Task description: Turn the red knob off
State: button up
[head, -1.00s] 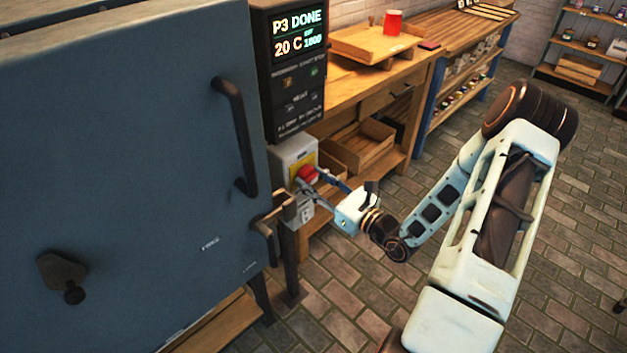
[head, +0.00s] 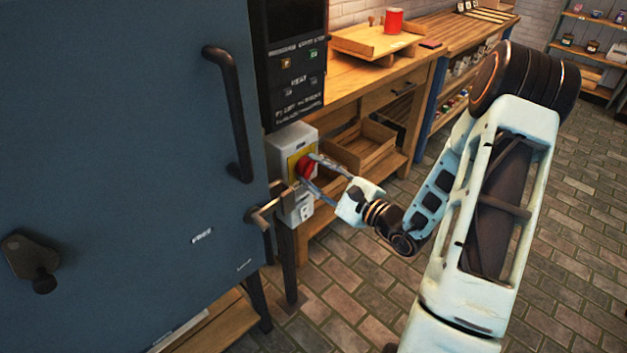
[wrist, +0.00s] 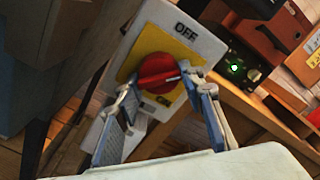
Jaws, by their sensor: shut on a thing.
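The red knob (head: 304,167) sits on a yellow plate on the front of a grey switch box (head: 296,141), beside the large blue kiln. In the wrist view the knob (wrist: 158,71) lies between OFF and ON labels, with its ridge running roughly sideways between them. My gripper (head: 309,170) reaches it from the right. In the wrist view the fingers of my gripper (wrist: 160,88) are on either side of the knob, shut on it. The left fingertip covers part of the knob's lower left edge. The display panel (head: 293,60) above the box is dark.
The blue kiln door (head: 120,150) with its dark handle (head: 232,115) fills the left. A wooden bench with a crate (head: 360,146) stands behind. The brick floor at the right is open.

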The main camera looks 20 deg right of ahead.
jog(key=n+b, duration=0.1)
jog(key=b, duration=0.1)
jog(key=n+b, duration=0.4)
jog(key=b, duration=0.1)
jog(key=shift+f, duration=0.25)
jog(key=n+b, duration=0.1)
jog(key=b, duration=0.1)
jog(key=n+b, duration=0.2)
jog(key=shift+r+b, duration=0.25)
jog(key=shift+b, duration=0.05)
jog(key=shift+r+n, duration=0.1)
jog(key=shift+n, duration=0.2)
jog(key=o, duration=1.1)
jog(key=v, duration=1.2)
